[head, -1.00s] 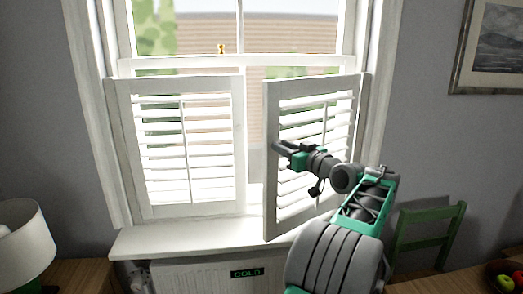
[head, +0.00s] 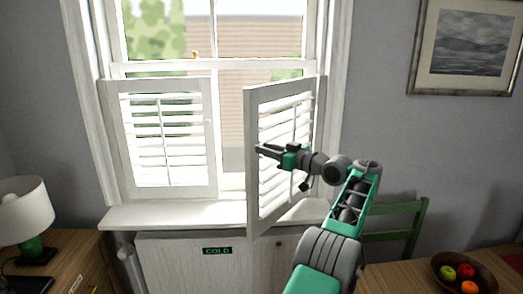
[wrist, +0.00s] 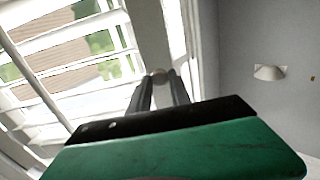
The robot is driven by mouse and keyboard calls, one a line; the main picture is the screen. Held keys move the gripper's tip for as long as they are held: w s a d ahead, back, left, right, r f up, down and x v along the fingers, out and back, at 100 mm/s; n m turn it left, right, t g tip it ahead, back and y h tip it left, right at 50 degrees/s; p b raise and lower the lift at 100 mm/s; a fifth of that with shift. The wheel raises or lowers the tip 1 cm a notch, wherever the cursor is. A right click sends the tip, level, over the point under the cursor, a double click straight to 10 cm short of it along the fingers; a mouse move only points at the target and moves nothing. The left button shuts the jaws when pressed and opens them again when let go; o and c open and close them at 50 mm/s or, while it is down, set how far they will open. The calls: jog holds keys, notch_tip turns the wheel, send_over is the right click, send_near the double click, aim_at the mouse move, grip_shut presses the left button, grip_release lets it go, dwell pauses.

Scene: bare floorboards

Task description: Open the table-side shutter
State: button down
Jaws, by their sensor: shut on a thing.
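The right-hand white louvred shutter (head: 252,170) stands on the side of the wooden table. It is swung partly into the room, its free left edge nearer me.
A white sill (head: 165,216) and a radiator cover (head: 180,255) lie below. The wooden table (head: 400,278) with a fruit bowl (head: 440,268) and a green chair (head: 420,225) are at right. A lamp (head: 22,210) on a wooden cabinet (head: 75,250) is at left.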

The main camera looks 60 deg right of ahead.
jog(key=shift+r, duration=0.15)
jog(key=shift+s, duration=0.1)
jog(key=c, duration=1.2)
grip_release()
